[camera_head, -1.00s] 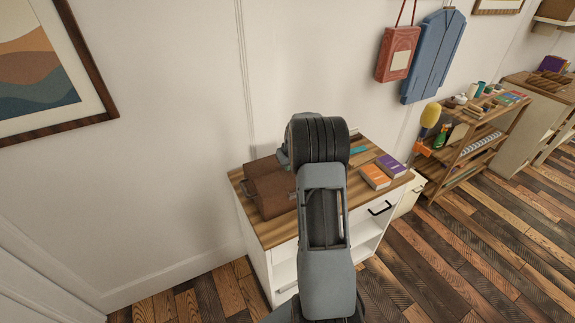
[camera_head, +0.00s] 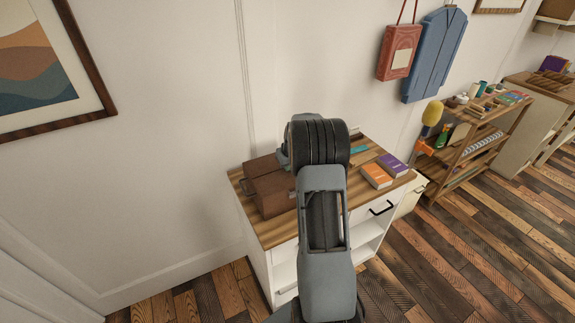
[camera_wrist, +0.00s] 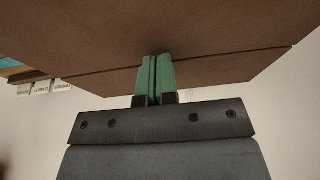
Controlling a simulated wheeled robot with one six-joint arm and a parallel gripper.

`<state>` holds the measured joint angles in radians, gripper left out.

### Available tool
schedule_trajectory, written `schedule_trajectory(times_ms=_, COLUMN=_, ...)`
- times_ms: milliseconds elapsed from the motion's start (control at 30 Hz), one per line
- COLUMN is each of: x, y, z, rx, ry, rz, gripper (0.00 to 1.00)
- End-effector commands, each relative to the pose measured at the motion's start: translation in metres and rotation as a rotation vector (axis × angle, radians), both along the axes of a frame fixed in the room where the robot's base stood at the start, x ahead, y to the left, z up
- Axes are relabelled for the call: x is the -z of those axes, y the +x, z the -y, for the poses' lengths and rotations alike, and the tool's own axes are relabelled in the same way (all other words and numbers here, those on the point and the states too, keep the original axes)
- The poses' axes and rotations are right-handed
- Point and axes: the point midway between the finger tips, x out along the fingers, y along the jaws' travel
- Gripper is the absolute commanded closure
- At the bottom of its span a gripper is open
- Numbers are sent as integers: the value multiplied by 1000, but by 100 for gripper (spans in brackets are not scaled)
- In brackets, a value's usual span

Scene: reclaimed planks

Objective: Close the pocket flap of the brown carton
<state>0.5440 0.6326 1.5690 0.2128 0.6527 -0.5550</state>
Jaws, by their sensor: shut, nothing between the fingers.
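The brown carton (camera_head: 274,203) stands on the wooden top of a white cabinet, left of my arm. Its upper side shows as two brown sections with a line between them. In the wrist view its brown surface (camera_wrist: 90,45) fills the top of the picture, with a thin seam crossing it. My gripper (camera_wrist: 154,62) has green fingers pressed together with nothing between them. The fingertips are at the brown surface by the seam; whether they touch it I cannot tell. In the head view my arm hides the gripper. The flap's exact angle is unclear.
The cabinet top (camera_head: 283,237) also holds an orange book (camera_head: 376,175) and a purple book (camera_head: 392,165) at right, with a teal item (camera_head: 359,149) behind. The wall is close behind. A shelf rack (camera_head: 478,135) stands further right.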

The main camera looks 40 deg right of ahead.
Motion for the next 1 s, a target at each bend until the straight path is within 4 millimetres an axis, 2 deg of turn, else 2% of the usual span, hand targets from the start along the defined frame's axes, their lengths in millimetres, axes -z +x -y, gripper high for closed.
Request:
schedule_trajectory(times_ms=233, x=-18, y=0, z=0, rx=0, ry=1, rz=0, gripper=100)
schedule_trajectory(times_ms=400, x=-48, y=0, z=-2, rx=-4, ry=2, rz=-2, gripper=100)
schedule_trajectory(times_ms=700, x=-102, y=-12, z=-5, rx=-6, ry=1, rz=0, gripper=100)
schedule_trajectory(times_ms=900, x=-127, y=-18, z=-6, rx=-6, ry=1, rz=-1, gripper=100)
schedule_trajectory(times_ms=1000, x=-133, y=-19, z=-6, rx=-6, ry=2, rz=-2, gripper=100)
